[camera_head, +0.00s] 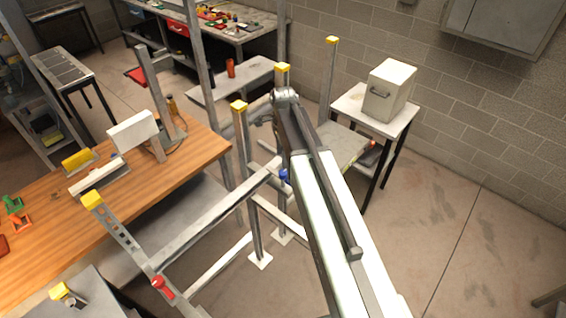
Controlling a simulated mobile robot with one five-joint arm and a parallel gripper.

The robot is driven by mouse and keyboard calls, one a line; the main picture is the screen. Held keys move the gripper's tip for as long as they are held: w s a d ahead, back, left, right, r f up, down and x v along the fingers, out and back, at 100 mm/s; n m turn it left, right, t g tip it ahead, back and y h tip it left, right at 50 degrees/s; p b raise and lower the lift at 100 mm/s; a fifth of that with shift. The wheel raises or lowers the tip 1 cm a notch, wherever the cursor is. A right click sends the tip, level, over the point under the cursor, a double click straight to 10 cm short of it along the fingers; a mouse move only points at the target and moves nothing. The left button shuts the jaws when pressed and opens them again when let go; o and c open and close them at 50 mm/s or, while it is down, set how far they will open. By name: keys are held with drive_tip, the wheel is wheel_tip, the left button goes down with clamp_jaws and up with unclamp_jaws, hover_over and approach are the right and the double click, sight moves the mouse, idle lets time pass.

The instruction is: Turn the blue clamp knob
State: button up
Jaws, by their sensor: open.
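The blue clamp knob (284,174) is a small blue spot on the grey metal frame (215,215), just left of my white arm. It is partly hidden by the arm, so its angle cannot be told. My gripper (261,119) is small and dark beyond the arm's top joint, near a yellow-capped post. It appears above and left of the blue knob in the picture, apart from it. It is open, and nothing shows between its fingers.
A red knob (163,288) sits on the frame's near left corner. Yellow-capped posts (330,80) rise around the gripper. A wooden bench (170,185) stands at left. A small table (345,105) with a white box (388,90) stands at right.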

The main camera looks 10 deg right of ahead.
sight(283, 172)
wheel_tip(283, 172, down, 8)
drive_tip(key=b, duration=0.8)
drive_tip(key=shift+f, duration=0.1)
clamp_jaws()
